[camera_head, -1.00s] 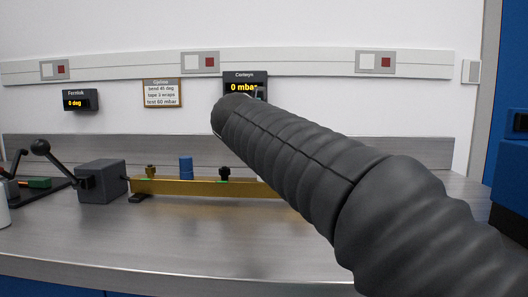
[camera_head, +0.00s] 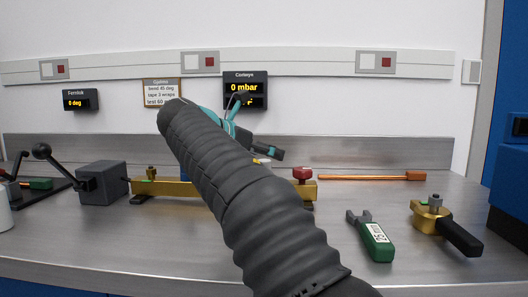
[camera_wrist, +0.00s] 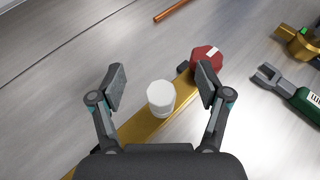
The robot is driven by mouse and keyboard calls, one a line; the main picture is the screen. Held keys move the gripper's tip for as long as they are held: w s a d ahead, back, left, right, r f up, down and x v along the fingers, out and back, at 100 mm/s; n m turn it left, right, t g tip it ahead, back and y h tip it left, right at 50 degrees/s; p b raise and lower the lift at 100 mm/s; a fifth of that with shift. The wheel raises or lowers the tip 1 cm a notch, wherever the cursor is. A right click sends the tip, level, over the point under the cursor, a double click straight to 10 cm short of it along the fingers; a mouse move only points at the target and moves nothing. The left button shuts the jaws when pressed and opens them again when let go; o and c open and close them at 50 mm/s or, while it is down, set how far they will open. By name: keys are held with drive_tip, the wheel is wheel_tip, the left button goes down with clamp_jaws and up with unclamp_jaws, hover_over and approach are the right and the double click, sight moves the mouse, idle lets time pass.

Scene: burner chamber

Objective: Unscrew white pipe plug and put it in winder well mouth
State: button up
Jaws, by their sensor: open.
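The white pipe plug (camera_wrist: 161,97) is a faceted white cap standing on the brass bar (camera_wrist: 135,127) in the wrist view. In the head view only a small pale part of it (camera_head: 263,161) shows beneath my gripper. My gripper (camera_wrist: 160,82) is open, with one finger on each side of the plug and gaps to both. In the head view my teal and dark gripper (camera_head: 250,135) is above the brass bar (camera_head: 165,187), partly hidden by my arm. I cannot pick out the winder well mouth.
A red cap (camera_wrist: 207,58) stands close to the right finger. A green-handled wrench (camera_head: 371,237), a brass tool with black handle (camera_head: 445,225) and a copper rod (camera_head: 370,178) lie to the right. A grey box with lever (camera_head: 102,182) stands left.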

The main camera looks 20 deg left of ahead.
drive_tip(key=shift+f+b, duration=0.65)
drive_tip(key=shift+f, duration=1.1)
clamp_jaws()
